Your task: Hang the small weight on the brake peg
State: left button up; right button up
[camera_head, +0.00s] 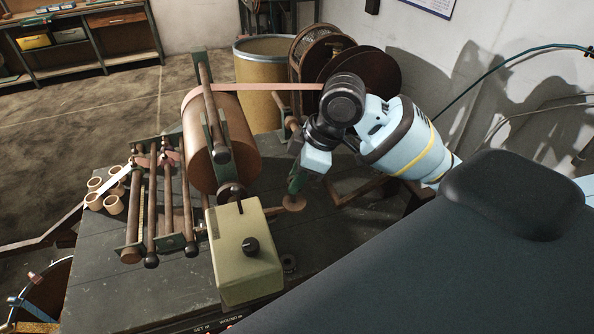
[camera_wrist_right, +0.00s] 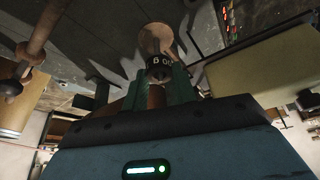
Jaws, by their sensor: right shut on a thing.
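My right gripper (camera_head: 296,184) reaches down over the bench, right of the pale box, with its green fingers shut. In the wrist view the right gripper (camera_wrist_right: 157,85) is shut on a narrow copper-coloured stem that I take for the small weight (camera_wrist_right: 156,97). A dark band with pale markings and a tan disc (camera_wrist_right: 155,38) show beyond the fingertips. The disc also shows below the fingers in the head view (camera_head: 292,203); whether it touches the bench is unclear. A brown peg-like part (camera_head: 291,124) shows left of my wrist; I cannot tell whether it is the brake peg. My left gripper is out of view.
A large copper-coloured drum (camera_head: 221,140) and a pale control box (camera_head: 243,255) with a black knob stand left of my gripper. Dark reels (camera_head: 370,76) stand behind my wrist, with a pink tape (camera_head: 262,87) running across. Rollers and tan rings lie at left.

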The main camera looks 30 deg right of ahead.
jog(key=shift+f, duration=0.1)
dwell(0.3)
jog(key=o, duration=1.1)
jog(key=v, duration=0.7)
jog(key=shift+r, duration=0.4)
